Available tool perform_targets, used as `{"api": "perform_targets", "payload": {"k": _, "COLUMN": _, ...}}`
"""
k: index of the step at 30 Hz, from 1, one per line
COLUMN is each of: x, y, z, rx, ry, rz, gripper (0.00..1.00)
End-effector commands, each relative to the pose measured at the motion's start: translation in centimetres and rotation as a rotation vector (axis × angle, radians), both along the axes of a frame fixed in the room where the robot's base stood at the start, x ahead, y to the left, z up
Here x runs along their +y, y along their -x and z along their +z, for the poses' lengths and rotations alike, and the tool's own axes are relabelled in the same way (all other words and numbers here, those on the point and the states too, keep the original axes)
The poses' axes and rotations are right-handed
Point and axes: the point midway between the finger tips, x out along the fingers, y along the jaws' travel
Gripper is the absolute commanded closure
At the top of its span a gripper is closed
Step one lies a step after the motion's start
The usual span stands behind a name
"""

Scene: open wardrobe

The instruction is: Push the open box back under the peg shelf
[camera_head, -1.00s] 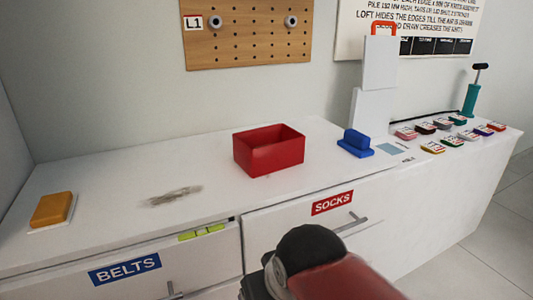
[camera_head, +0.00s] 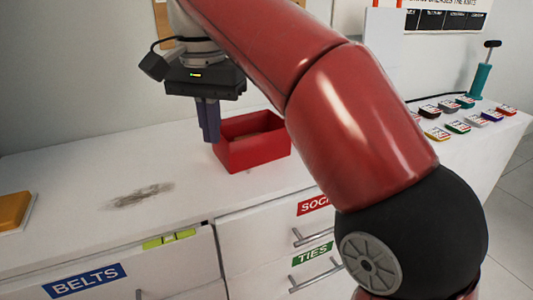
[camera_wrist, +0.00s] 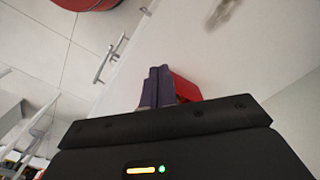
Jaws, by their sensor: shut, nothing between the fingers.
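The open red box (camera_head: 252,143) stands upright on the white cabinet top, with its right side partly hidden by my arm. My gripper (camera_head: 209,139) is shut and empty and points down at the box's left side. In the head view its fingertips overlap the box's left edge; I cannot tell whether they touch it. In the wrist view the shut fingers (camera_wrist: 157,88) are close beside a red part of the box (camera_wrist: 186,88). The wooden peg shelf (camera_head: 165,22) on the back wall is mostly hidden behind my arm.
A grey smudge (camera_head: 138,195) marks the cabinet top left of the box. A yellow block (camera_head: 12,210) lies at the far left. Several small labelled tins (camera_head: 458,127) and a teal pump (camera_head: 480,80) stand at the right. Drawer handles (camera_head: 312,237) stick out in front.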

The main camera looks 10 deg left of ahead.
Motion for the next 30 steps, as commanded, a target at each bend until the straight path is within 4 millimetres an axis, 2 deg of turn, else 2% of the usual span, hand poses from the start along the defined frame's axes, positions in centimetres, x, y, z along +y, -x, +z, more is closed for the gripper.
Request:
{"api": "perform_targets", "payload": {"k": 4, "x": 0.7, "y": 0.1, "z": -0.5, "rx": 0.01, "ry": 0.004, "rz": -0.005, "gripper": 1.0}}
{"api": "perform_targets", "payload": {"k": 8, "x": 0.6, "y": 0.1, "z": -2.3, "rx": 0.01, "ry": 0.005, "rz": -0.006, "gripper": 1.0}}
{"api": "perform_targets", "payload": {"k": 20, "x": 0.5, "y": 0.1, "z": -10.6, "rx": 0.01, "ry": 0.005, "rz": -0.006, "gripper": 1.0}}
{"api": "perform_targets", "payload": {"k": 21, "x": 0.4, "y": -0.9, "z": -9.9, "rx": 0.008, "ry": 0.004, "rz": -0.01, "gripper": 1.0}}
{"api": "perform_targets", "payload": {"k": 24, "x": 0.1, "y": -2.3, "z": -9.9, "rx": 0.009, "ry": 0.004, "rz": -0.008, "gripper": 1.0}}
{"api": "perform_targets", "payload": {"k": 30, "x": -0.1, "y": -3.7, "z": -9.8, "rx": 0.008, "ry": 0.003, "rz": -0.006, "gripper": 1.0}}
